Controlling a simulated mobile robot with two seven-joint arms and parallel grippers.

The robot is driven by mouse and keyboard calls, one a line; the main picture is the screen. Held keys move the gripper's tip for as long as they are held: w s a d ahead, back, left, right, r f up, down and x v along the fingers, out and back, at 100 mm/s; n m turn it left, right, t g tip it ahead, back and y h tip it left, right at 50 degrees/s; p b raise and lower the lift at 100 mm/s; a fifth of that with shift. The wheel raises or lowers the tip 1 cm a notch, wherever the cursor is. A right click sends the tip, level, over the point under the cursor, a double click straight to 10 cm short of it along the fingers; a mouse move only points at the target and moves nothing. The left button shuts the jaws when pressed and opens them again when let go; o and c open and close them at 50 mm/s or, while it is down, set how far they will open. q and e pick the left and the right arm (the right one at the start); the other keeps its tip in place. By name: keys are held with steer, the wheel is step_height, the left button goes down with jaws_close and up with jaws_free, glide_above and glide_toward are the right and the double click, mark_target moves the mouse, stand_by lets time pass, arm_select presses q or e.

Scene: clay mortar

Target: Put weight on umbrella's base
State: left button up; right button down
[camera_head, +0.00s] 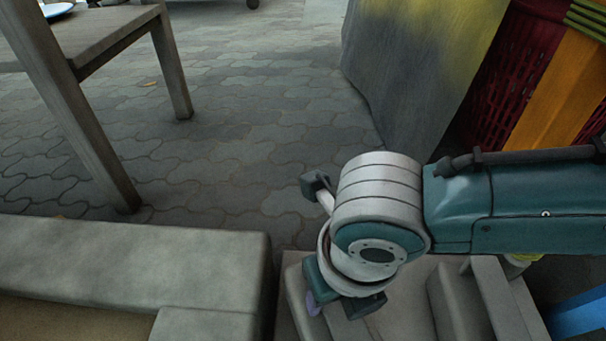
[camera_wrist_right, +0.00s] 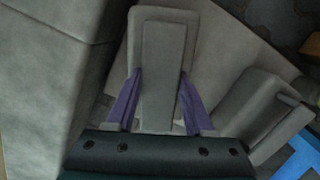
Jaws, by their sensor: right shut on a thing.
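My right gripper (camera_head: 328,306) points down at the lower middle of the head view. In the right wrist view its two purple fingers (camera_wrist_right: 158,95) are shut on a grey slab-shaped weight (camera_wrist_right: 162,50), one finger on each side. The weight is mostly hidden by the gripper in the head view. Below it is the pale flat umbrella base (camera_head: 405,312), which also shows in the wrist view (camera_wrist_right: 218,50). Another grey weight (camera_head: 455,305) sits on the right of the base, also seen in the wrist view (camera_wrist_right: 262,115). I cannot tell whether the held weight touches the base. My left gripper is out of view.
A low stone ledge (camera_head: 130,265) lies left of the base. A wooden chair or table (camera_head: 95,110) stands at upper left. A yellow-grey draped block (camera_head: 410,70), a dark red crate (camera_head: 515,70) and a blue piece (camera_head: 578,317) are at right. The paving (camera_head: 230,120) between is clear.

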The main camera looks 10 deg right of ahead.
steer(key=shift+w+a+f, duration=0.1)
steer(key=shift+w+f, duration=0.05)
steer(key=shift+f, duration=0.1)
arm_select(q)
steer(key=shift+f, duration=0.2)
arm_select(e)
steer(key=shift+r, duration=0.1)
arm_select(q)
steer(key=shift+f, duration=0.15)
arm_select(e)
steer(key=shift+f, duration=0.2)
steer(key=c, duration=0.6)
jaws_free()
steer(key=shift+f, duration=0.1)
steer(key=o, duration=0.3)
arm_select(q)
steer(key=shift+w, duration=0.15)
